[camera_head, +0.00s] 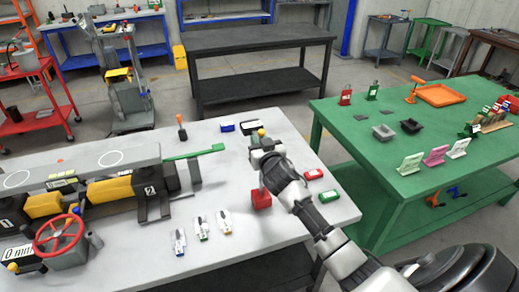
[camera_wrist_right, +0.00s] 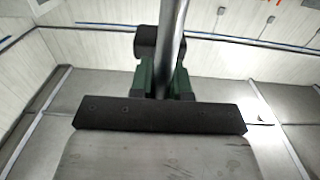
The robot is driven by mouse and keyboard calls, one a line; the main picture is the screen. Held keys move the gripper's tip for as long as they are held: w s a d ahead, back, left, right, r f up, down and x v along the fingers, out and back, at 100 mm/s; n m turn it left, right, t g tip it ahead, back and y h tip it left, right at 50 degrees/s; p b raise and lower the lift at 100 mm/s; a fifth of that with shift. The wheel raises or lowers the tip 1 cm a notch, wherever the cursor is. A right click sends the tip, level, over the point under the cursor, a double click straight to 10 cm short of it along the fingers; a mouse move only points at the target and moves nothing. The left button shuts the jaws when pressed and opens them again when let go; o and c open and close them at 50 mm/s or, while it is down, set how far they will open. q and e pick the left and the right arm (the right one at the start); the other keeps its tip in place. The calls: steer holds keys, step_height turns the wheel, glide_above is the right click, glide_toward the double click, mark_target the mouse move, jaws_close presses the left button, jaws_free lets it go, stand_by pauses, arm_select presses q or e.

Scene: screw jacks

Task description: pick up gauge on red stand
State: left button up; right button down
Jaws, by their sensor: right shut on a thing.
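The red stand (camera_head: 261,199) is a small red block at the right part of the grey table. My right gripper (camera_head: 262,152) is above it, shut on the gauge's upright grey rod. In the right wrist view the rod (camera_wrist_right: 172,45) runs upward between the dark green fingers (camera_wrist_right: 165,82). A small yellow knob (camera_head: 261,132) shows at the top of the gripper in the head view. The gripper hides most of the gauge. I cannot tell whether the red block touches the table. My left gripper is not in view.
A yellow and grey machine with a red handwheel (camera_head: 58,237) fills the left of the grey table (camera_head: 150,262). A green bar (camera_head: 195,152), small labelled tools (camera_head: 202,228) and red and green boxes (camera_head: 329,196) lie nearby. A green table (camera_head: 340,115) stands at right.

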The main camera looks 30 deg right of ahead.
mark_target(260, 134)
step_height(260, 134, up, 2)
steer(key=shift+r, duration=0.25)
steer(key=shift+s+r, duration=0.15)
steer(key=shift+r, duration=0.1)
steer(key=s+d+r+b, duration=0.1)
steer(key=s+r+b, duration=0.1)
steer(key=s+r, duration=0.4)
steer(key=s, duration=0.5)
steer(key=shift+s+d+r, duration=0.2)
steer(key=shift+d+r, duration=0.15)
